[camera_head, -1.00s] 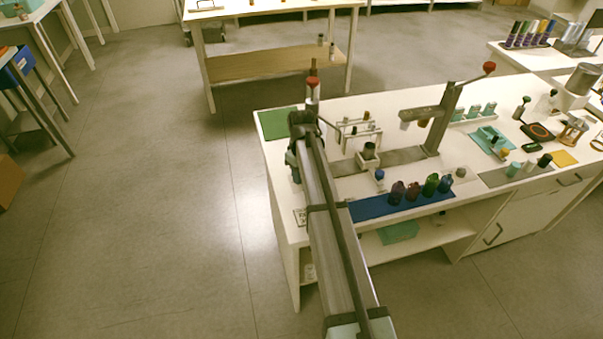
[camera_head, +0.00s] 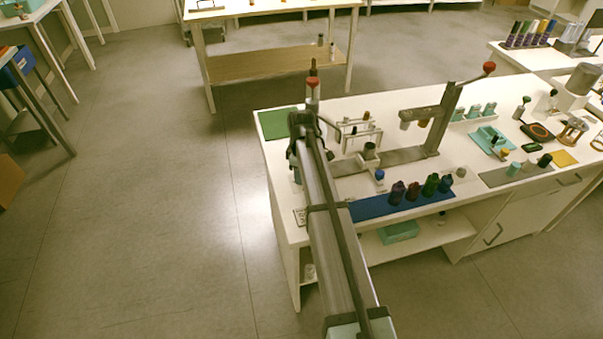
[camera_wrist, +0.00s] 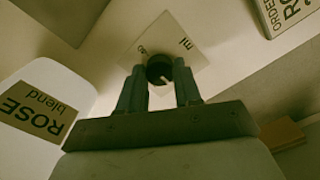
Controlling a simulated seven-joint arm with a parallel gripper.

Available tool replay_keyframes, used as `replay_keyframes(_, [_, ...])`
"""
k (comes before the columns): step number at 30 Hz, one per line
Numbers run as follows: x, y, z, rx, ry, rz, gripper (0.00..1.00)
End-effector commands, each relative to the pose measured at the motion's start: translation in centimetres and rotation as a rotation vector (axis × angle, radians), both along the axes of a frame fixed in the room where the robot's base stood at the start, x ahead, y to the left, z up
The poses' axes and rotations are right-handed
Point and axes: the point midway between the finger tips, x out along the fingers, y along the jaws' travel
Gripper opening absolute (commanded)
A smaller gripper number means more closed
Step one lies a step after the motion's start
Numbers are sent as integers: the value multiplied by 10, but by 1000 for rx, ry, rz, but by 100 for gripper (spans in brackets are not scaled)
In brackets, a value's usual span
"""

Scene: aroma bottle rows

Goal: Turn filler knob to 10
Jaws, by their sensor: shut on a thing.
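In the wrist view a dark round knob (camera_wrist: 159,68) with a pale pointer line sits on a pale square dial plate (camera_wrist: 187,59). The plate carries "ml" and another small marking that I cannot read for certain. My gripper (camera_wrist: 160,80) is shut on the knob, one finger on each side of it. The pointer line points toward the bottom of the wrist picture. In the head view a slim upright device with a red top (camera_head: 313,84) stands at the table's left end, just beyond my arm. My arm hides the knob and my fingertips there.
A "ROSE blend" label (camera_wrist: 37,108) is close at left in the wrist view, and an order card (camera_wrist: 289,14) is at upper right. On the white table, several coloured bottles stand on a blue mat (camera_head: 372,208). A green mat (camera_head: 279,123) lies at the far left corner.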

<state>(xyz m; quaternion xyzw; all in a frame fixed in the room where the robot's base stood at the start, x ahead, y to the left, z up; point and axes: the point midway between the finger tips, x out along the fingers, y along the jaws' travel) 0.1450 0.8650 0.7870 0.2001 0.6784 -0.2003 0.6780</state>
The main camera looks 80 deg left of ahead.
Motion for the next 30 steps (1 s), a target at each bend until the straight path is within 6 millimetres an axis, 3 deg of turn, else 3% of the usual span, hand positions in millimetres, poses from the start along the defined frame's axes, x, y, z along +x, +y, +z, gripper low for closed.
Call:
replay_keyframes(9, [1,-1,0,-2,-1,1,3])
replay_keyframes(10, [1,-1,0,-2,-1,1,36])
replay_keyframes(17, [0,0,0,-1,-1,0,58])
replay_keyframes(26, [0,0,2,0,-1,0,59])
replay_keyframes(30, [0,0,14,1,-1,0,59])
